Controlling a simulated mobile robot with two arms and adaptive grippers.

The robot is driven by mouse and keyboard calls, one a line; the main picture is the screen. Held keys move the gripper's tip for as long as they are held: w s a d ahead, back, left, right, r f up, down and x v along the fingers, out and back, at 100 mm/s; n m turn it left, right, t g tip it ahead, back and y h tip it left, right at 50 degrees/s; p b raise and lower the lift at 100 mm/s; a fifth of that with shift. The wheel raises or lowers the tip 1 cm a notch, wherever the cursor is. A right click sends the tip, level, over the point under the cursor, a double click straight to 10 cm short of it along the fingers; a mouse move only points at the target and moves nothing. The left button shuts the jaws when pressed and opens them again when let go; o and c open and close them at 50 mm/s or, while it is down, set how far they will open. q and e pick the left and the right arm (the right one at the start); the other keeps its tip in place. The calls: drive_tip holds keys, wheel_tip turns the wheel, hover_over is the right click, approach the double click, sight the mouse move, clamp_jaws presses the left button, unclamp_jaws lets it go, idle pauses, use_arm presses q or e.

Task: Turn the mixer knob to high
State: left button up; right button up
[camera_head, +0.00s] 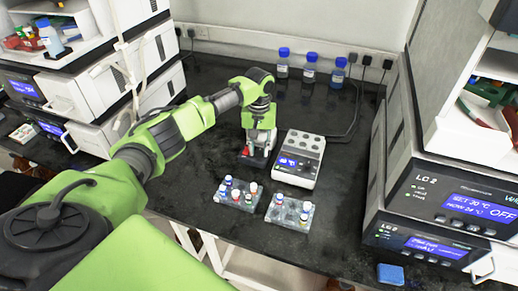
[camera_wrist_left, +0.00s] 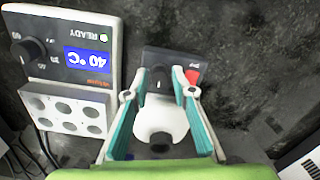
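The mixer is a small dark unit below my left gripper in the head view, mostly hidden, with its red part (camera_head: 246,152) showing. In the left wrist view the mixer's dark front panel (camera_wrist_left: 172,58) carries a black knob (camera_wrist_left: 158,77) and a red switch (camera_wrist_left: 193,77). Its white rounded top (camera_wrist_left: 160,118) is nearer the camera. My left gripper (camera_head: 258,153) points down over the mixer. In the wrist view its teal fingers (camera_wrist_left: 158,72) stand on either side of the knob, seemingly with small gaps. My right gripper is in neither view.
A white heater block (camera_head: 300,160) reading 40 °C stands close to the right of the mixer. Two vial racks (camera_head: 236,196) (camera_head: 290,214) are in front. Several blue-capped bottles (camera_head: 310,68) stand at the back. Instruments (camera_head: 440,205) line the right side. Dark bench left of the mixer is clear.

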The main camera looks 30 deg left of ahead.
use_arm(q)
drive_tip(key=shift+f, duration=0.45)
clamp_jaws()
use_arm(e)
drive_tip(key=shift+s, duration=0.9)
use_arm(q)
drive_tip(key=shift+r, duration=0.1)
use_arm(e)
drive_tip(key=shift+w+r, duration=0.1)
